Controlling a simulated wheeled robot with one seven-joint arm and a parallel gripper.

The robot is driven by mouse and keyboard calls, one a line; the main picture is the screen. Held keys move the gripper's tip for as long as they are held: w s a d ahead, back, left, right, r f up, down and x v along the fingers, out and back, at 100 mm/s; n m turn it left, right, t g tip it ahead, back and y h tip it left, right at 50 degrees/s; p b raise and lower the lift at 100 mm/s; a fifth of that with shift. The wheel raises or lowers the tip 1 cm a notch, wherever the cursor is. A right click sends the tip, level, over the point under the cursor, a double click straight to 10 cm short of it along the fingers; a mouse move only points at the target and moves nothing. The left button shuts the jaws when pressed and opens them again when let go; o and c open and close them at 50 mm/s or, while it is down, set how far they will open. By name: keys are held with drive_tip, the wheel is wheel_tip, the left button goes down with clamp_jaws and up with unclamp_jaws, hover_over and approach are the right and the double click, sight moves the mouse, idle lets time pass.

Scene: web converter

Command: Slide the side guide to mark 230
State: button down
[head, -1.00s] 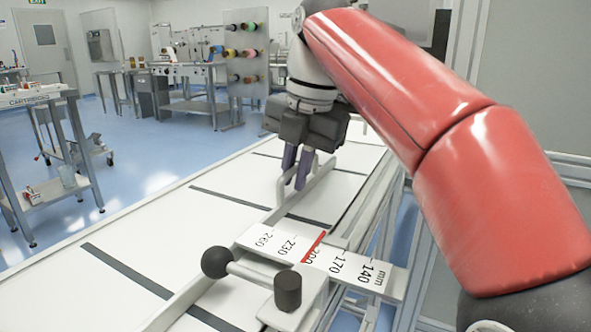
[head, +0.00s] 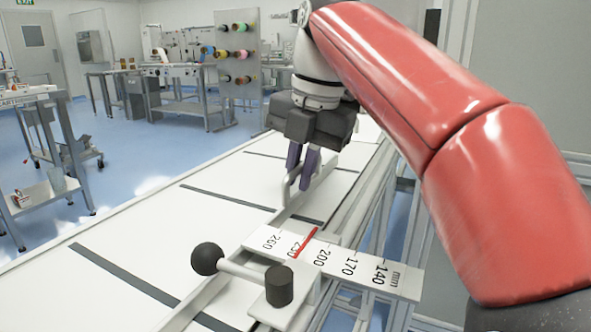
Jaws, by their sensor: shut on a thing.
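The side guide (head: 268,229) is a long pale bar along the white web bed, with a raised loop handle (head: 318,184) on top. My gripper (head: 303,170) points down, its dark purple fingers shut on this handle; the exact contact is partly hidden. The white mm scale (head: 365,272) lies across the near part, marked 260, 230, 200, 170 and 140. The red pointer line (head: 305,243) lies over the 230 label, at or very close to that mark.
A black ball knob (head: 207,258) on a pale lever and a dark cylindrical knob (head: 279,285) stand in front of the scale. Dark stripes (head: 140,286) cross the white bed (head: 150,235). My red arm covers the right side. Workbenches stand far behind.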

drive_tip(key=shift+s+d, duration=0.15)
drive_tip(key=shift+d, duration=0.2)
drive_tip(key=c, duration=1.4)
unclamp_jaws()
drive_tip(key=shift+r, duration=0.1)
